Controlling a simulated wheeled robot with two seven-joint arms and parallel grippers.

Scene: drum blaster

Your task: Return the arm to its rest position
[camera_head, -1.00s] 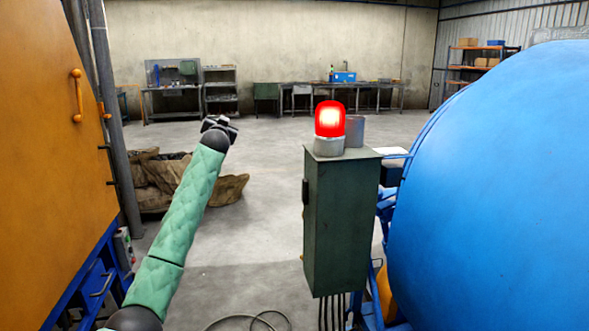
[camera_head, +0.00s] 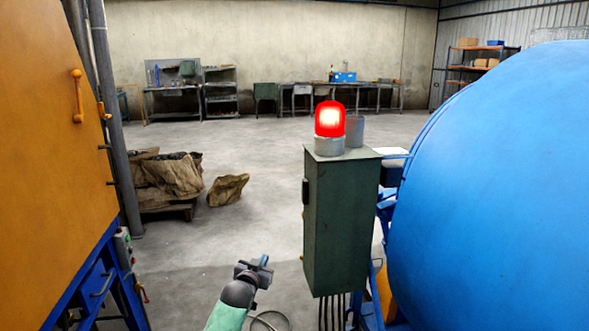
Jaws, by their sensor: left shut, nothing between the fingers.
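My left arm, in a green quilted sleeve, comes in at the bottom of the head view. Its gripper (camera_head: 262,263) is low in the picture, shut and empty, just left of the green control cabinet (camera_head: 338,225). It appears to touch nothing. My right gripper is not in view.
A lit red beacon (camera_head: 330,119) stands on the cabinet. A large blue drum (camera_head: 500,190) fills the right side. An orange machine (camera_head: 50,150) stands at the left. Brown sacks (camera_head: 172,175) lie on a pallet behind. A cable (camera_head: 272,318) lies on the floor. The middle floor is clear.

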